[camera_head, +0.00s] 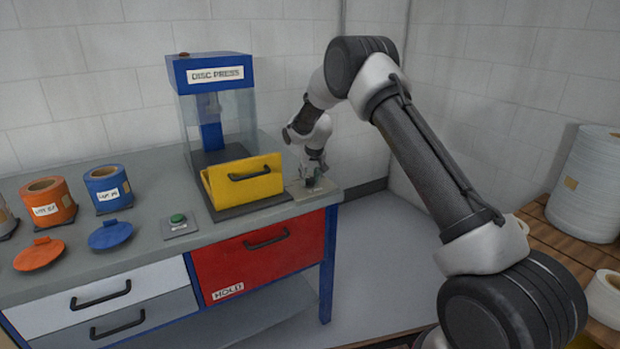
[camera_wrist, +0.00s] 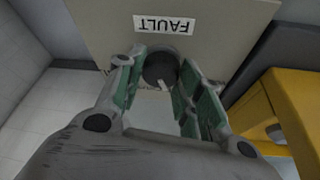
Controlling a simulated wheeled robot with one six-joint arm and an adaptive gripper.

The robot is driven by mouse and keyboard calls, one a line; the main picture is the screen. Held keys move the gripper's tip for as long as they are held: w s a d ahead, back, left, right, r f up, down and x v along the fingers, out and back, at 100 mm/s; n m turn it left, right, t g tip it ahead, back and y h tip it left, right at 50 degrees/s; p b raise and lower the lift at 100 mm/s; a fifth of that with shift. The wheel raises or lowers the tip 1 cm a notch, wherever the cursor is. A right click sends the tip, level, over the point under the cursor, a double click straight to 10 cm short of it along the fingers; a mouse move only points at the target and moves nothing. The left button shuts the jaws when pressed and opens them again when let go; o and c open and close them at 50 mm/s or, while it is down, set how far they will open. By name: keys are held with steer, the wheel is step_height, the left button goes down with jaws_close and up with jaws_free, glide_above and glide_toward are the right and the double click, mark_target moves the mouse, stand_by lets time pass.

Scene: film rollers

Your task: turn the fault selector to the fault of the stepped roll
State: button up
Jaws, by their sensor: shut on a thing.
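The fault selector is a dark round knob (camera_wrist: 159,66) on a beige plate (camera_wrist: 108,35) with an upside-down FAULT label (camera_wrist: 166,25) in the wrist view. A pale pointer mark on the knob points toward the picture's bottom. My gripper (camera_wrist: 161,70) is shut on the knob, one green-padded finger on each side. In the head view my gripper (camera_head: 311,181) is at the counter's right end, over the plate (camera_head: 322,192). A large white roll (camera_head: 592,185) stands at the far right; its edge looks banded, but I cannot tell a step for sure. Other selector markings are not readable.
A second white roll (camera_head: 604,297) is at the lower right.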

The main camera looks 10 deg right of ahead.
steer(key=shift+m, duration=0.4)
steer(key=o, duration=1)
steer(key=shift+o, duration=0.2)
steer(key=v, duration=1.2)
steer(key=shift+a, duration=0.15)
